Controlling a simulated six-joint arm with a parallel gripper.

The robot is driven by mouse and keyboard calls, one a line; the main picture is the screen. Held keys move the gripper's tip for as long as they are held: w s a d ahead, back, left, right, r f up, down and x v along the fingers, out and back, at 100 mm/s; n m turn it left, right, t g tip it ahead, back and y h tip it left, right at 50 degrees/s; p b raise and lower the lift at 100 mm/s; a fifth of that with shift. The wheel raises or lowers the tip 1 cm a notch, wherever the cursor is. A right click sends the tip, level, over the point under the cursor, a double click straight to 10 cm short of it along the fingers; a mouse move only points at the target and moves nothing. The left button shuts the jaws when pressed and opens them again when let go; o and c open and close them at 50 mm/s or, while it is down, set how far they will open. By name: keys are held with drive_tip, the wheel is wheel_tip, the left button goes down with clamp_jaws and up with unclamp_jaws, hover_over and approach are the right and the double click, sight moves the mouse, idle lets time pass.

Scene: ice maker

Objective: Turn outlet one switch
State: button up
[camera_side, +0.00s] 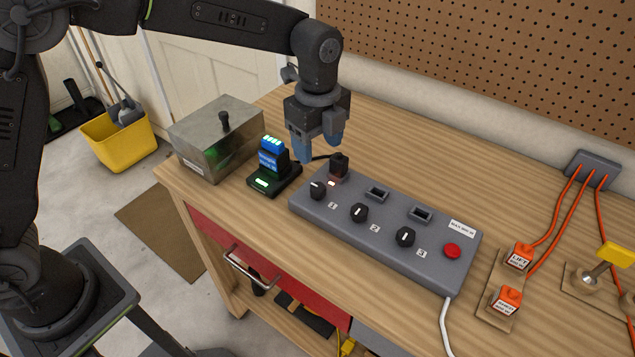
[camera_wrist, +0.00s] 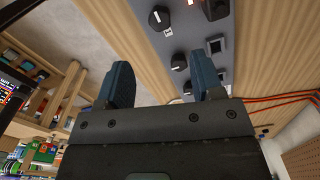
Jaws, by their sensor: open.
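A grey power strip (camera_side: 384,229) lies on the wooden bench, with three black rotary knobs numbered 1, 2 and 3. The outlet one switch (camera_side: 317,190) is the leftmost knob in the side view, with a small lit indicator beside it. It also shows near the top of the wrist view (camera_wrist: 159,17). A black plug (camera_side: 339,165) sits in the outlet behind it. My gripper (camera_side: 319,148) is open and empty, with blue fingers pointing down above and behind the strip's left end. In the wrist view its two fingers (camera_wrist: 163,75) stand apart.
Knob two (camera_side: 359,212), knob three (camera_side: 405,236) and a red button (camera_side: 452,251) run along the strip. A small device with lit displays (camera_side: 273,165) and a metal box (camera_side: 216,140) stand left. Orange-cabled plugs (camera_side: 520,256) lie right. Bench behind the strip is mostly clear.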

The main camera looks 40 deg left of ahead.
sight(318, 186)
wheel_tip(318, 186, down, 10)
drive_tip(key=shift+f, duration=0.25)
drive_tip(key=shift+c, duration=0.4)
drive_tip(key=c, duration=0.8)
drive_tip(key=shift+c, duration=0.2)
